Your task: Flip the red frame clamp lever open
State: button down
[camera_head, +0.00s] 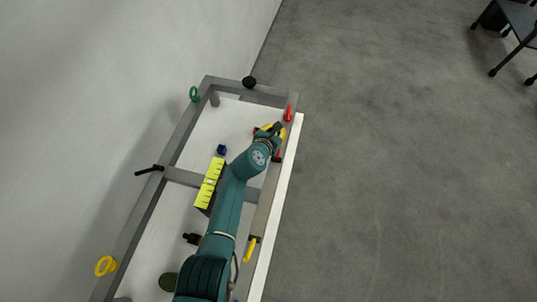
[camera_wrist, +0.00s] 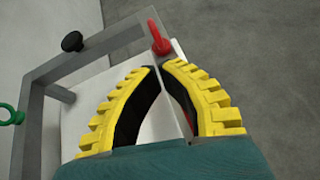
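A red clamp lever (camera_head: 288,113) stands on the right rail of the grey frame near its far corner. In the wrist view the red lever (camera_wrist: 159,38) shows upright beyond my fingertips, apart from them. My gripper (camera_head: 273,128) is over the right rail, a little nearer than this lever. In the wrist view my gripper (camera_wrist: 160,67) has yellow ribbed fingers whose tips nearly meet, with nothing visible held. A second red part (camera_head: 278,156) shows beside my wrist on the same rail, mostly hidden. A sliver of red (camera_wrist: 188,117) also shows behind the right finger.
The grey frame (camera_head: 183,130) carries a green ring (camera_head: 194,94), a black knob (camera_head: 249,82), a black lever (camera_head: 149,170), a yellow ring (camera_head: 105,266) and a yellow lever (camera_head: 250,250). A yellow-topped block (camera_head: 209,183) and blue part (camera_head: 221,149) lie inside.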

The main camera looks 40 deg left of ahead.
notch_tip(320, 180, up, 12)
jog(key=s+p, duration=0.3)
jog(key=p, duration=0.3)
jog(key=shift+a+r+p, duration=0.25)
jog(key=shift+a+p, duration=0.15)
jog(key=shift+w, duration=0.1)
